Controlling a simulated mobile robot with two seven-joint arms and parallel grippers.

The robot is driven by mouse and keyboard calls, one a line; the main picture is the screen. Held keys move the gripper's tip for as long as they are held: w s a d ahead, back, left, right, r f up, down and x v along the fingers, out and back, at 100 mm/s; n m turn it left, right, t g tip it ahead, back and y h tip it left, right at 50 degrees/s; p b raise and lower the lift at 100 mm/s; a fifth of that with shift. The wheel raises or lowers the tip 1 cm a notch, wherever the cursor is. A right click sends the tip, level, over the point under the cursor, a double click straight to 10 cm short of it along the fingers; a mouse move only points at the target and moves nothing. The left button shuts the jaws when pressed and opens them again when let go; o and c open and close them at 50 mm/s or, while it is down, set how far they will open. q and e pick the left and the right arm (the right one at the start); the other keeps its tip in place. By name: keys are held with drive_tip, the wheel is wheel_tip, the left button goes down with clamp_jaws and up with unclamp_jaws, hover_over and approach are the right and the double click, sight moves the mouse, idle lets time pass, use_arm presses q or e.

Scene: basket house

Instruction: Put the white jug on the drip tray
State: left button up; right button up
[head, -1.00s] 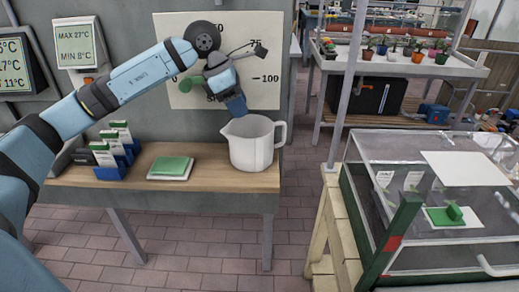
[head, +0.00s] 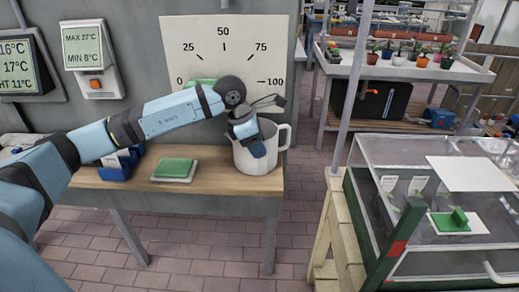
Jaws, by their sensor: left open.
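The white jug (head: 270,165) stands upright at the right end of the wooden bench top, its handle (head: 285,136) to the right. My left gripper (head: 254,140) is open at the jug's upper part, pointing down over the rim, and hides part of the rim and front. Whether it touches the jug, I cannot tell. A white slab with a green top (head: 174,168) lies on the bench left of the jug. A white sheet with a green block (head: 458,220) shows at the clear case on the right. I cannot tell which thing is the drip tray. My right gripper is out of view.
The wooden bench (head: 215,180) has bare room between the green-topped slab and the jug. Blue holders (head: 118,164) stand at its left, partly behind my arm. A dial board (head: 222,48) is behind. The clear case (head: 430,165) and a plant table (head: 400,68) are on the right.

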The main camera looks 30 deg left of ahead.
use_arm(q)
drive_tip(key=shift+x, duration=0.8)
drive_tip(key=shift+r, duration=0.1)
clamp_jaws()
drive_tip(key=shift+r, duration=0.1)
drive_tip(key=s+d+r, duration=0.1)
drive_tip(key=s+d, duration=0.3)
drive_tip(key=s, duration=0.3)
drive_tip(key=s+d+r+b, duration=0.1)
drive_tip(key=s+d+r, duration=0.1)
drive_tip(key=s+d, duration=0.3)
drive_tip(key=s, duration=0.3)
drive_tip(key=shift+s+d, duration=0.2)
